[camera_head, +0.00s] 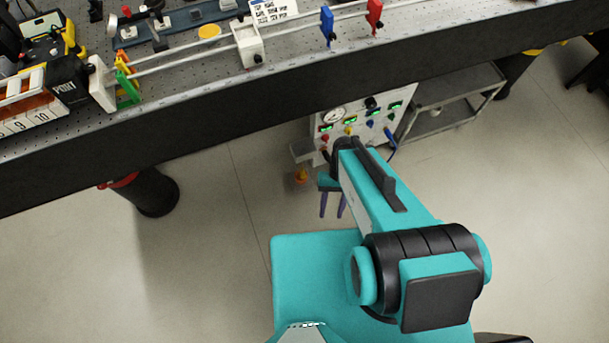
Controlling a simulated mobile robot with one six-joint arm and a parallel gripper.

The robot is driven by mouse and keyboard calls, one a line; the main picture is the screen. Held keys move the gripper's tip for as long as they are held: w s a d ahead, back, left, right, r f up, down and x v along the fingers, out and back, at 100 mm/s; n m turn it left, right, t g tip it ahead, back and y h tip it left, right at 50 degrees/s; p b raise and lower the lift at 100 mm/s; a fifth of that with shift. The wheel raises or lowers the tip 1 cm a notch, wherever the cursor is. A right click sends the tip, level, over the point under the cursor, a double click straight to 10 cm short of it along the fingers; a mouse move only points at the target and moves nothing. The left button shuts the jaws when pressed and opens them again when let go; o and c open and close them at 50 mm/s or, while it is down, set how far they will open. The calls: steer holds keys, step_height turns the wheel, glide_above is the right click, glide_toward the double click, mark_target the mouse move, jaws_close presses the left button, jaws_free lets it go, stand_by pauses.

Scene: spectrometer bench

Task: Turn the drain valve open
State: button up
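A white control panel (350,118) with a round gauge, green displays and coloured knobs stands under the bench. A small orange-yellow fitting (301,175) shows low at its left, below a grey block (301,151). It may be the drain valve, but it is too small to tell, and no label is readable. My gripper (332,208) has two purple fingers pointing down, apart, with nothing visible between them. It appears to the right of and below the orange-yellow fitting, not visibly touching it. My arm hides part of the panel's lower area.
The dark bench edge (200,128) runs across above the panel. A black bench leg (152,190) with a red ring stands at left. A grey metal cart (455,90) stands right of the panel. The floor (225,205) left of my gripper is clear.

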steer(key=s+d+r+h+p, duration=0.1)
steer(key=d+r+p, duration=0.3)
steer(key=r+p, duration=0.9)
steer(key=p, duration=0.2)
steer(key=shift+s+r+n+t+h+p, duration=0.25)
steer(key=shift+s+n+t+h+p, duration=0.05)
steer(key=shift+s+h, duration=0.1)
steer(key=shift+w+d, duration=0.1)
steer(key=shift+c, duration=1)
